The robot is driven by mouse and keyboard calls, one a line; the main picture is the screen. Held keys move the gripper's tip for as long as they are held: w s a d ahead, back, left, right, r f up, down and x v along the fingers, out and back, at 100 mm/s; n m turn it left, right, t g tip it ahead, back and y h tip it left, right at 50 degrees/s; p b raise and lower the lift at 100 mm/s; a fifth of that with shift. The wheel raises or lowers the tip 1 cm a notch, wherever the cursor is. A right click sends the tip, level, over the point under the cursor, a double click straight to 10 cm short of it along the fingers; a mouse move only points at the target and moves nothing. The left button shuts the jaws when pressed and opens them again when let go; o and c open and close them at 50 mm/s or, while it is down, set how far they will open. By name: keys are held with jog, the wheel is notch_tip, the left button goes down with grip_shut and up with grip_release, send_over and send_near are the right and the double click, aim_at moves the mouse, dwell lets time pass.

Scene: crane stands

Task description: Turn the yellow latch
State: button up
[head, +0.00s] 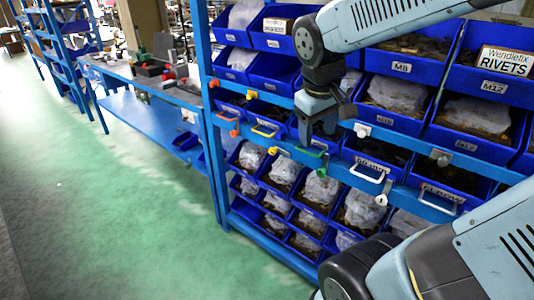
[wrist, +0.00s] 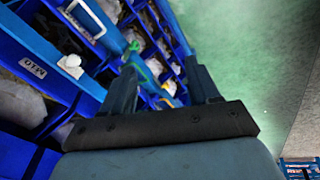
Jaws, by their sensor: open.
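Yellow fittings sit on the blue rack's front rails in the head view: an upper yellow knob (head: 251,94), a yellow handle (head: 265,131) and a lower yellow knob (head: 272,150). I cannot tell for sure which one is the latch. My gripper (head: 317,135) is open and empty, in front of the rack near the green handle (head: 310,151), to the right of the yellow fittings. In the wrist view, my gripper's fingers (wrist: 162,82) are spread apart, with a small yellow fitting (wrist: 153,69) showing between them.
Orange fittings (head: 228,116) lie left of the yellow ones; a green knob (head: 321,172) and white handles (head: 368,173) lie to the right. Blue bins fill the rack above and below. A blue workbench (head: 150,105) stands at the left. The green floor (head: 130,210) in front is clear.

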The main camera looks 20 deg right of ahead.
jog(key=w+f+n+g+h, duration=0.3)
jog(key=w+f+n+h, duration=0.15)
jog(key=w+f, duration=0.35)
jog(key=n+t+h, duration=0.8)
jog(key=n+t, duration=0.3)
jog(key=n, duration=0.9)
send_near(271, 151)
jog(key=shift+m, duration=0.25)
jog(key=x, duration=0.8)
jog(key=shift+w+d+f, duration=0.15)
jog(key=shift+d, duration=0.05)
jog(key=shift+c, duration=0.2)
jog(key=c, duration=1)
jog(key=shift+n, duration=0.5)
jog(key=o, duration=1)
